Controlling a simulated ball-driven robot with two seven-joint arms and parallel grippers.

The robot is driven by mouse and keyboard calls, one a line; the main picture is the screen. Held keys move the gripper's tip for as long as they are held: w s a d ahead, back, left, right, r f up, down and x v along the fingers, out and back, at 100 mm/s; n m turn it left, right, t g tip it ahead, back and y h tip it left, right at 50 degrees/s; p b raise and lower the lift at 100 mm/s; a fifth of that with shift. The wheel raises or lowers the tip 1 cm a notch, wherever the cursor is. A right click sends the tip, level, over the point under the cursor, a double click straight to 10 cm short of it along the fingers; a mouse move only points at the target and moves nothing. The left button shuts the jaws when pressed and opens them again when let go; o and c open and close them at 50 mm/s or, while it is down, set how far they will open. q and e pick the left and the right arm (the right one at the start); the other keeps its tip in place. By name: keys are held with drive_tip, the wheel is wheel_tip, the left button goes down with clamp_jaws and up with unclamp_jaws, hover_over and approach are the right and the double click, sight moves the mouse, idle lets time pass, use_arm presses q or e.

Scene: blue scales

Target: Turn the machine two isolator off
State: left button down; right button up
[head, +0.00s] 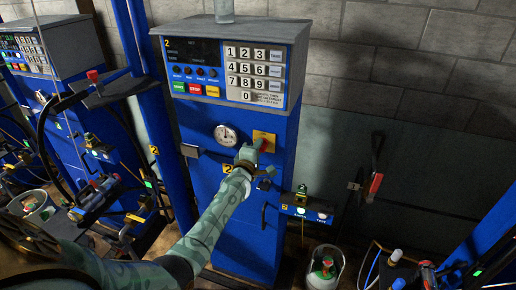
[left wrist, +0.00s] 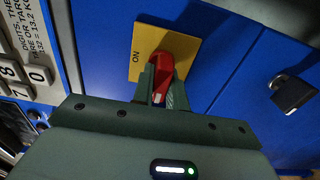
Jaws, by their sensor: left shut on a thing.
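Machine two (head: 245,215) is the blue cabinet with a yellow 2 on its panel, in the middle of the head view. Its isolator has a yellow plate (head: 270,136) and a red handle, right of the round gauge. In the left wrist view the plate (left wrist: 146,45) carries the word ON, and the red handle (left wrist: 183,48) stands out from it. My left gripper (head: 250,155) is at the isolator; its fingers (left wrist: 160,82) are shut on the red handle and hide part of it. My right gripper is not in view.
A keypad (head: 255,72) with green, red and yellow buttons is above. A dark padlock (left wrist: 292,92) hangs beside the plate. A red-handled lever (head: 375,183) is on the wall at right. Another blue machine (head: 45,110) stands at left. A clear bin (head: 323,268) is on the floor.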

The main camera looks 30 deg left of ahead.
use_arm(q)
drive_tip(key=shift+f, duration=0.1)
drive_tip(key=c, duration=1.4)
unclamp_jaws()
drive_tip(key=shift+s, duration=0.1)
drive_tip(key=shift+s+d+p, duration=0.15)
drive_tip(key=shift+s+p, duration=0.15)
drive_tip(key=shift+s, duration=0.1)
drive_tip(key=p+v, duration=0.2)
drive_tip(key=v, duration=1.3)
drive_tip(key=shift+s, duration=0.2)
